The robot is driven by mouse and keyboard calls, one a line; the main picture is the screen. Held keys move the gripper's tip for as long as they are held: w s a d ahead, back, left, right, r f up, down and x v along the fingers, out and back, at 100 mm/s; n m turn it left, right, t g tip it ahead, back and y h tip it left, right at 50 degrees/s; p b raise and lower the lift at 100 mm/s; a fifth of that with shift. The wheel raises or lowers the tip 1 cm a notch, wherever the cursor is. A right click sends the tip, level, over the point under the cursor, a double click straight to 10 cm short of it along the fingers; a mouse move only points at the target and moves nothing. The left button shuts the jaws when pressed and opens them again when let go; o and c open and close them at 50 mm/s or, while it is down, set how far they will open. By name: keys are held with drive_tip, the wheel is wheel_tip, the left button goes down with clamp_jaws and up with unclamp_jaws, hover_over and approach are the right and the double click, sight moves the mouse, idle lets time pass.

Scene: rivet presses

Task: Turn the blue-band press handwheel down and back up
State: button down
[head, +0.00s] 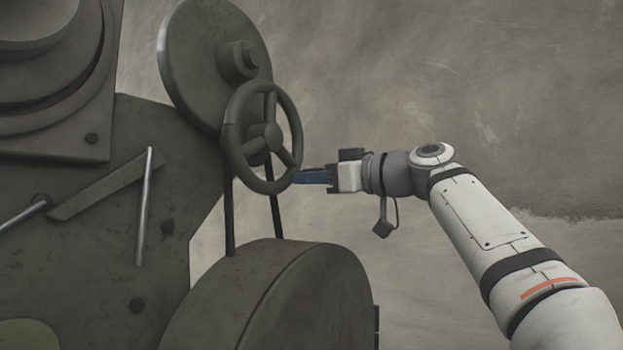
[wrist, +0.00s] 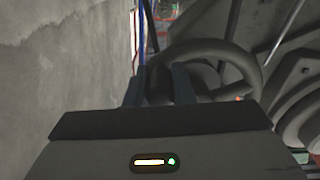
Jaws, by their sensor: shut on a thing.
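The press handwheel (head: 263,136) is a dark grey-green three-spoked wheel on the front of the press, upright and seen at an angle. It also shows in the wrist view (wrist: 222,49), beyond the fingers. My gripper (head: 300,176) reaches in from the right with its dark blue fingers at the lower right of the wheel's rim. In the wrist view my gripper (wrist: 158,82) has its two fingers on either side of the near rim, shut on it. The fingertips' contact is partly hidden by the rim. No blue band can be made out on the press.
A large pulley disc (head: 205,65) stands behind the wheel, with a belt running down to a big rounded drum (head: 275,295) below. Metal levers (head: 145,205) stick out at the left. A bare grey wall (head: 480,80) lies behind, with open room at the right around my arm.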

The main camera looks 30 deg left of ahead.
drive_tip(key=shift+r, duration=0.1)
drive_tip(key=c, duration=1.3)
unclamp_jaws()
drive_tip(key=shift+s, duration=0.1)
drive_tip(key=shift+o, duration=0.2)
drive_tip(key=d+b, duration=0.1)
drive_tip(key=d, duration=0.6)
drive_tip(key=shift+d, duration=0.4)
